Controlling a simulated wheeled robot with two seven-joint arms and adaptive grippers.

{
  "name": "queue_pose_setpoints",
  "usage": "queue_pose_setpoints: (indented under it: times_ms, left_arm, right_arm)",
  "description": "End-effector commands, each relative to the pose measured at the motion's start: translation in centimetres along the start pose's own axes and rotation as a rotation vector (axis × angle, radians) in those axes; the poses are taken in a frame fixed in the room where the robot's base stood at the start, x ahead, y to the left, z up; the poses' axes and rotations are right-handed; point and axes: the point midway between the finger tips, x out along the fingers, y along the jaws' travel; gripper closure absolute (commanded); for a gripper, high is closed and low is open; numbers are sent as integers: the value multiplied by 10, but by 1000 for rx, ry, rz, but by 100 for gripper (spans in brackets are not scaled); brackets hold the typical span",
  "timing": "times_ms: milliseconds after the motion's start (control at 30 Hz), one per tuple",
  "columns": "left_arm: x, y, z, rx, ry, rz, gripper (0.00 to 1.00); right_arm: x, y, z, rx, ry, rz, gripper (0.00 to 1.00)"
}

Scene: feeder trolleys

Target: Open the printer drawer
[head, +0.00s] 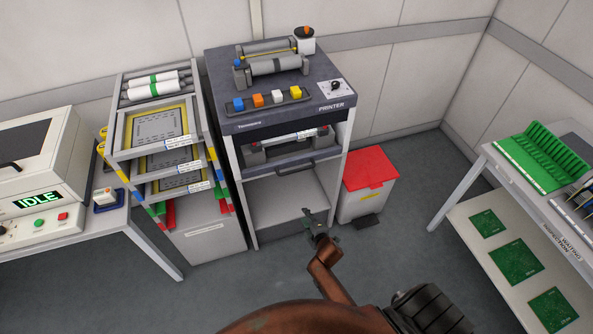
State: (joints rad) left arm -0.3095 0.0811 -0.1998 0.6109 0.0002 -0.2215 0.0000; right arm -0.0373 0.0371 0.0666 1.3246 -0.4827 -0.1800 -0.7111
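The printer (273,95) is a dark grey unit on a light frame, labelled PRINTER, against the back wall. The drawer looks pushed in. My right gripper (318,213) is in front of the lower part of the printer frame, below the handle and apart from it in the picture. Its fingers look spread, with nothing between them. My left gripper is not in view.
A rack of framed screens (118,88) stands close left of the printer. A white bin with a red lid (370,168) stands close right. A bench with an IDLE machine (40,165) is at left, a trolley with green boards (465,220) at right. Floor between is clear.

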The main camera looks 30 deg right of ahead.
Motion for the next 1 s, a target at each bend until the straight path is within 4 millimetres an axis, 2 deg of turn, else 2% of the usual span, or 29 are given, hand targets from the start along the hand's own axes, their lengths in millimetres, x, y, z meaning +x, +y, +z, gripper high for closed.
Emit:
queue_pose_setpoints:
  times_ms: [33,100,200,300,467,800,1000]
  left_arm:
    - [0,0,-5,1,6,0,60]
    - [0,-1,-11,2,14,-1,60]
    - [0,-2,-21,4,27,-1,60]
    - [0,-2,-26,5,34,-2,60]
    - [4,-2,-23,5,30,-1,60]
    - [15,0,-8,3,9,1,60]
    - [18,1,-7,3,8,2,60]
  right_arm:
    - [0,45,-12,-58,11,72,71]
    - [-4,94,-23,-138,13,154,71]
    - [-11,143,-34,-218,8,236,71]
    - [-16,169,-39,-261,2,279,71]
    - [-4,181,-41,-278,-1,294,71]
    - [45,193,-43,-275,1,291,71]
    - [56,197,-43,-274,0,290,71]
